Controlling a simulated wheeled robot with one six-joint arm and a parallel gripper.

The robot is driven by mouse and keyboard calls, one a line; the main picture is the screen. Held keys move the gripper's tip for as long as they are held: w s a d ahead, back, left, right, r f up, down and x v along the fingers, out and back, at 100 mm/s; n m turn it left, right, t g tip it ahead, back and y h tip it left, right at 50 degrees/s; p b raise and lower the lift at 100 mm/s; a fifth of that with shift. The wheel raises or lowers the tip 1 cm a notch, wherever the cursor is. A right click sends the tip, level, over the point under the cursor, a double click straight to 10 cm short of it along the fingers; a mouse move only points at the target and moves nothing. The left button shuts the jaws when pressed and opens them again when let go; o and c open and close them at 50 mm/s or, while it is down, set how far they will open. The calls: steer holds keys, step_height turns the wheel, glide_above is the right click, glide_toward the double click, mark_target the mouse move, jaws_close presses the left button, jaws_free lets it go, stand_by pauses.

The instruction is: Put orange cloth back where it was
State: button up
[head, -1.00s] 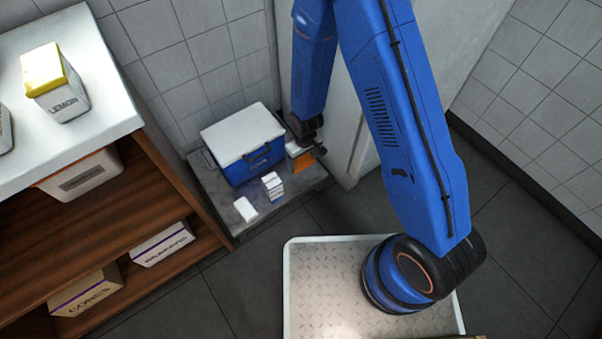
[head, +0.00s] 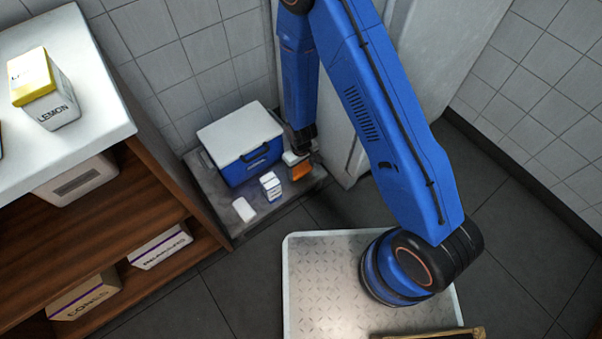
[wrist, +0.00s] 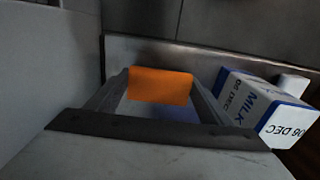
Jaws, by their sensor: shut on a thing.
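The orange cloth (head: 301,171) hangs at the end of my arm in the head view, low over the grey shelf, to the right of the cool box. My gripper (head: 299,158) is partly hidden there by the arm. In the wrist view the orange cloth (wrist: 160,86) shows as a flat patch between the two fingers of my gripper (wrist: 160,92), which is shut on it. Whether the cloth's lower edge touches the shelf cannot be told.
A blue cool box (head: 240,145) with a white lid stands beside my gripper. A milk carton (head: 270,186) stands close by, with a white item (head: 244,209) left of it. A wooden shelf unit (head: 110,225) is at left; a white door panel (head: 355,90) is behind the arm.

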mark_target(301, 170)
steer(key=shift+f, duration=1.45)
steer(key=o, duration=1.1)
steer(key=shift+r, duration=6)
